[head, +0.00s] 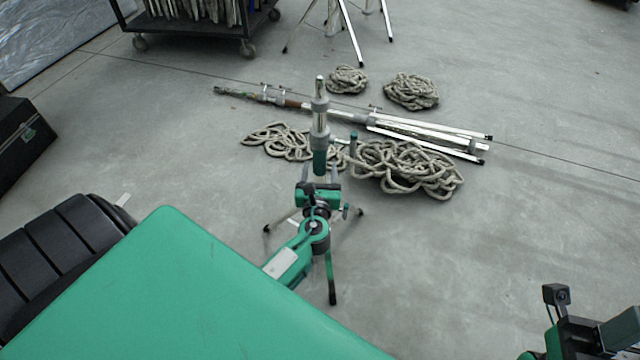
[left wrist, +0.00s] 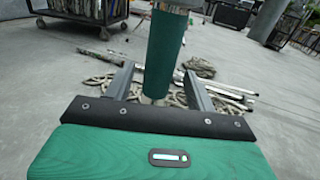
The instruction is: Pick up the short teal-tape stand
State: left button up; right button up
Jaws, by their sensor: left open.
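The short teal-tape stand (head: 320,115) is upright on the floor, with a grey metal post, a teal band and splayed legs. My left gripper (head: 320,172) is at its teal band. In the left wrist view the teal-taped post (left wrist: 165,50) rises between the two spread fingers of the left gripper (left wrist: 160,72). Gaps show beside the post, so the gripper is open and not closed on it. My left arm hides part of the stand's base and legs. My right gripper (head: 595,335) shows only partly at the lower right corner; its fingers cannot be made out.
Coiled ropes (head: 405,168) lie just behind the stand, with more coils (head: 411,91) farther back. A folded stand (head: 430,132) lies across the floor there. A wheeled cart (head: 190,22) is at the back left, a black case (head: 22,140) at left. Floor at right is clear.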

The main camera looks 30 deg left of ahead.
pick_arm(q)
jog(key=b+x, duration=0.1)
jog(key=x, duration=0.3)
jog(key=shift+w+a+f, duration=0.2)
jog(key=shift+w, duration=0.05)
grip_shut()
jog(key=shift+r, duration=0.25)
